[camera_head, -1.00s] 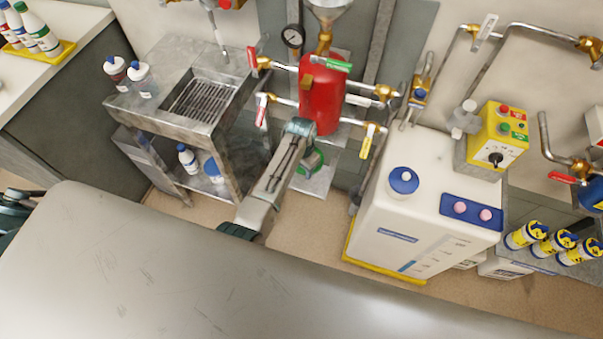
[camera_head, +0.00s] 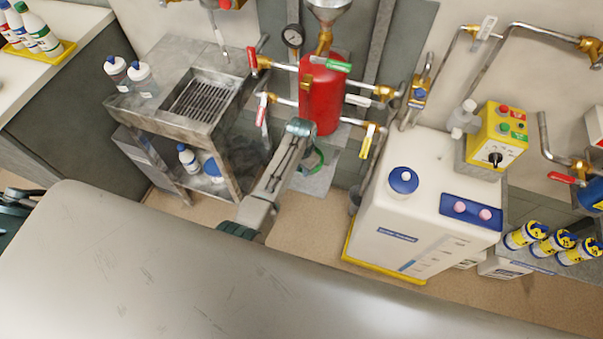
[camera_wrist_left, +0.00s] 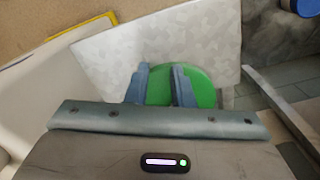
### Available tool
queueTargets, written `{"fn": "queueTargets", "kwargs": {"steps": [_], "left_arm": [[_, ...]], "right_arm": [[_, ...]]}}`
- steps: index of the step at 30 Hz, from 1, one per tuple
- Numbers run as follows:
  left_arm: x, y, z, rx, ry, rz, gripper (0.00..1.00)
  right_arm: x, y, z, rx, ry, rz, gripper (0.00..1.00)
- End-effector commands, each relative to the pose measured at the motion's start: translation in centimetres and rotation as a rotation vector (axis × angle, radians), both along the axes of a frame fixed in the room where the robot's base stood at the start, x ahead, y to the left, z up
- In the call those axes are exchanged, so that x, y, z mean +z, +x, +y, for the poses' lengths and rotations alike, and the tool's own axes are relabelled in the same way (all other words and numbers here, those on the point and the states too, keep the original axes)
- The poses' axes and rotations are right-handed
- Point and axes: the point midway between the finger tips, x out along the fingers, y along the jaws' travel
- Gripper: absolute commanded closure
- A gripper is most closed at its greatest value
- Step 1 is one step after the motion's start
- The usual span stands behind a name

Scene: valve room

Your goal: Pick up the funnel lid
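The funnel lid is a green disc (camera_head: 318,160) low on a pale grey plate, below the red tank; my left wrist partly covers it in the head view. In the left wrist view the lid (camera_wrist_left: 205,88) lies under and behind the fingers, extending past the right one. My left gripper (camera_wrist_left: 160,85) points at it with its two fingers apart, and green shows between them. I cannot tell if the fingers touch the lid. In the head view the left gripper (camera_head: 305,145) is mostly hidden by its own wrist. The right gripper is not in view.
A red tank (camera_head: 320,98) with a metal funnel (camera_head: 328,8) and valve pipes stands just behind. A steel sink stand (camera_head: 180,125) is on the left. A white container (camera_head: 420,200) on a yellow tray is close on the right. Bare floor lies between.

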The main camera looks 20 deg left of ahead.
Motion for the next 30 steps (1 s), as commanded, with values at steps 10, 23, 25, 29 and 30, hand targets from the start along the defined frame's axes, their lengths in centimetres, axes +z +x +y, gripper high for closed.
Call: {"fn": "queueTargets", "kwargs": {"steps": [10, 23, 25, 29, 30], "left_arm": [[0.0, 0.0, 0.0, 0.0, 0.0, 0.0, 0.2], [2.0, 0.1, -0.1, 0.0, -0.001, -0.003, 0.2], [3.3, 0.1, -0.1, 0.0, -0.002, -0.005, 0.2], [6.1, 0.1, -0.1, 0.0, -0.002, -0.005, 0.2], [6.9, 0.1, 0.0, 0.0, -0.001, -0.005, 0.2]], "right_arm": [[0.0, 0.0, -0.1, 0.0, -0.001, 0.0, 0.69], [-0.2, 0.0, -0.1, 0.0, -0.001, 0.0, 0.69], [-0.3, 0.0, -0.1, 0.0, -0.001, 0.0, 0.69], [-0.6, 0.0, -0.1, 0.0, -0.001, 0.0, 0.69], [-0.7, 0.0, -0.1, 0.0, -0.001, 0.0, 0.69]]}}
